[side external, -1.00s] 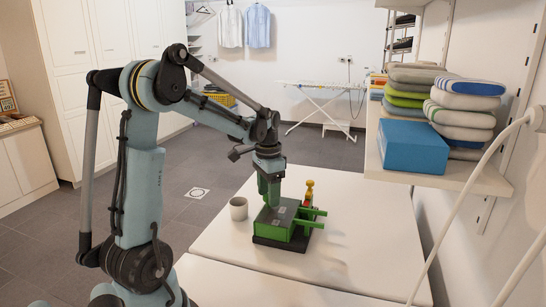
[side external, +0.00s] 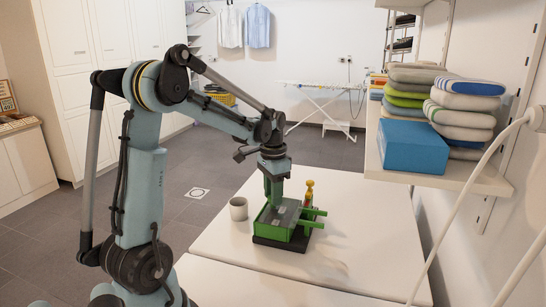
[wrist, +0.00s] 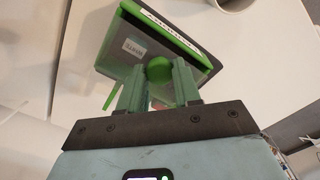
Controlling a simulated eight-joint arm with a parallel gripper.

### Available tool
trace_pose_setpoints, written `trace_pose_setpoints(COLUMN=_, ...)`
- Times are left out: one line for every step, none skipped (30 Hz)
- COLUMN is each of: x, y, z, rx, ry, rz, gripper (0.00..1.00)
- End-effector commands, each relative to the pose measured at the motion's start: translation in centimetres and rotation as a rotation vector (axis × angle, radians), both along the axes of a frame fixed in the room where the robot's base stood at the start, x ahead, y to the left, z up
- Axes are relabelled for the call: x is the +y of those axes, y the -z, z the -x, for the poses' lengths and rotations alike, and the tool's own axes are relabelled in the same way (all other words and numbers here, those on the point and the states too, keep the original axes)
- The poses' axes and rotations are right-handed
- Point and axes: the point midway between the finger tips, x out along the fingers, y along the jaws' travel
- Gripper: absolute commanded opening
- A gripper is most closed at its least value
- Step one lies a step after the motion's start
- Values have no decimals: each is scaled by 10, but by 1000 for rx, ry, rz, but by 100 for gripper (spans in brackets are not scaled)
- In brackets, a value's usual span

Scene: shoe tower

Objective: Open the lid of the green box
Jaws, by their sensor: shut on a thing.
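The green box (side external: 272,231) stands on a dark base on the white table, with two green rails (side external: 312,211) sticking out to its right. Its grey lid (side external: 287,214) lies level on top. In the wrist view the lid (wrist: 128,66) carries a pale label and a round green knob (wrist: 158,69). A dark gap shows there between the lid's edge and the box's green rim (wrist: 170,22). My gripper (side external: 275,202) points down over the lid. In the wrist view its fingers (wrist: 158,78) are shut on the knob, one on each side.
A pale cup (side external: 238,208) stands left of the box. A red and yellow object (side external: 309,192) stands just behind the box, near the rails. The table (side external: 360,250) is clear in front and to the right. A shelf (side external: 440,176) with a blue box and folded cloths is at the right.

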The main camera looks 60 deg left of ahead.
Motion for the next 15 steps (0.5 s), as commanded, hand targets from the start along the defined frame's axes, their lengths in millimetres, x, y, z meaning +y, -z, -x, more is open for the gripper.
trace_pose_setpoints(x=-8, y=0, z=-9, rx=0, ry=7, rz=-1, gripper=0)
trace_pose_setpoints(x=-14, y=0, z=-14, rx=0, ry=8, rz=-1, gripper=0)
trace_pose_setpoints(x=-21, y=0, z=-22, rx=0, ry=8, rz=-1, gripper=0)
trace_pose_setpoints(x=-27, y=0, z=-28, rx=0, ry=9, rz=-1, gripper=0)
trace_pose_setpoints(x=-33, y=0, z=-34, rx=0, ry=9, rz=-1, gripper=0)
trace_pose_setpoints(x=-40, y=0, z=-41, rx=0, ry=8, rz=-1, gripper=0)
trace_pose_setpoints(x=-46, y=0, z=-47, rx=0, ry=9, rz=-1, gripper=0)
trace_pose_setpoints(x=-51, y=0, z=-52, rx=-1, ry=8, rz=-1, gripper=0)
trace_pose_setpoints(x=-57, y=0, z=-58, rx=-1, ry=7, rz=-2, gripper=0)
trace_pose_setpoints(x=-60, y=0, z=-61, rx=-1, ry=6, rz=-2, gripper=0)
trace_pose_setpoints(x=-64, y=0, z=-65, rx=-1, ry=6, rz=-2, gripper=0)
trace_pose_setpoints(x=-67, y=0, z=-68, rx=-1, ry=4, rz=-2, gripper=0)
trace_pose_setpoints(x=-69, y=0, z=-70, rx=-1, ry=3, rz=-2, gripper=0)
trace_pose_setpoints(x=-71, y=0, z=-72, rx=-1, ry=3, rz=-2, gripper=0)
trace_pose_setpoints(x=-72, y=-1, z=-73, rx=-1, ry=2, rz=-2, gripper=0)
